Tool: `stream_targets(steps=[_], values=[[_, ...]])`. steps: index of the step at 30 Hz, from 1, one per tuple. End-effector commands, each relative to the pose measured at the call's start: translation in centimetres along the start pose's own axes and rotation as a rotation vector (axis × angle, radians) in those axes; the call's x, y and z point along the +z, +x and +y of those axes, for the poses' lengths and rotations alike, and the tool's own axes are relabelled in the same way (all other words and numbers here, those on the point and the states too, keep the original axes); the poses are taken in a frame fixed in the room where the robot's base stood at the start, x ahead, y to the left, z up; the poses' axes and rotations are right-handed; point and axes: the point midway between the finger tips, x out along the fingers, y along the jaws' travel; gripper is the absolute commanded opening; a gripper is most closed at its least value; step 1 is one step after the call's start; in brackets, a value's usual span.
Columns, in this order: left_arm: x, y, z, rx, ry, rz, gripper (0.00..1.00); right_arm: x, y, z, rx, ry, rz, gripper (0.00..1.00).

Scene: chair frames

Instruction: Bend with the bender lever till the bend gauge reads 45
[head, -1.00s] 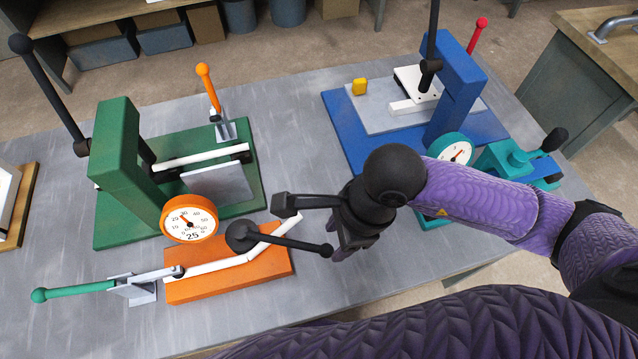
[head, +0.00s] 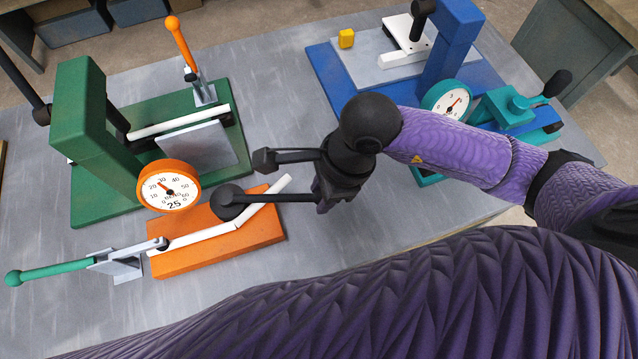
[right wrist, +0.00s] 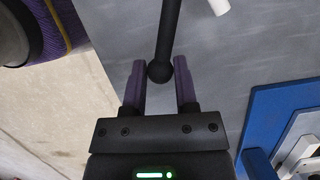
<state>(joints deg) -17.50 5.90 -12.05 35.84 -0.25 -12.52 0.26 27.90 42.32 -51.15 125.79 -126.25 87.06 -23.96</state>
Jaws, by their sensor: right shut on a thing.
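The bender's orange base (head: 215,248) carries a white tube (head: 190,239) that is bent, its far end angled up to the right. The black bender lever (head: 275,198) runs from a round black hub to my right gripper (head: 322,203). In the right wrist view the lever (right wrist: 167,30) ends in a ball between the two purple fingers of my right gripper (right wrist: 160,75), which is shut on it. The orange-rimmed bend gauge (head: 168,187) shows the figure 25 on its face. My left gripper is not in view.
A green press (head: 90,130) stands behind the bender. A green-handled clamp (head: 110,262) sits at the base's left end. A blue press (head: 455,45) with a teal-rimmed dial (head: 446,100) and a teal vise (head: 515,110) stand at the right. The grey tabletop (head: 270,100) between the presses is clear.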

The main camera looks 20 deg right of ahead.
Motion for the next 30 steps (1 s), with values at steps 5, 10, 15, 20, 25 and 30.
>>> stream_targets(steps=[5,10,15,20,25,30], values=[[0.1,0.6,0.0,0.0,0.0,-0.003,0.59,-0.3,0.0,-1.3,-0.004,0.001,-0.001,0.03],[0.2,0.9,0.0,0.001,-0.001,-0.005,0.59,-0.6,-0.1,-2.1,-0.003,0.002,-0.001,0.03],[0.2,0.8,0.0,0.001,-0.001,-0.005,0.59,-0.6,-0.2,-2.3,-0.002,0.001,-0.001,0.03],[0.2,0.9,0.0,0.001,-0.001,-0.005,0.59,-0.6,-0.2,-2.3,-0.002,0.001,-0.001,0.03],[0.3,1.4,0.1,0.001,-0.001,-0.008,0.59,-0.6,0.0,-3.3,-0.004,0.002,0.0,0.04],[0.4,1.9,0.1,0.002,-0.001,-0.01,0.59,-0.6,-0.1,-4.5,-0.003,0.002,-0.001,0.03]])
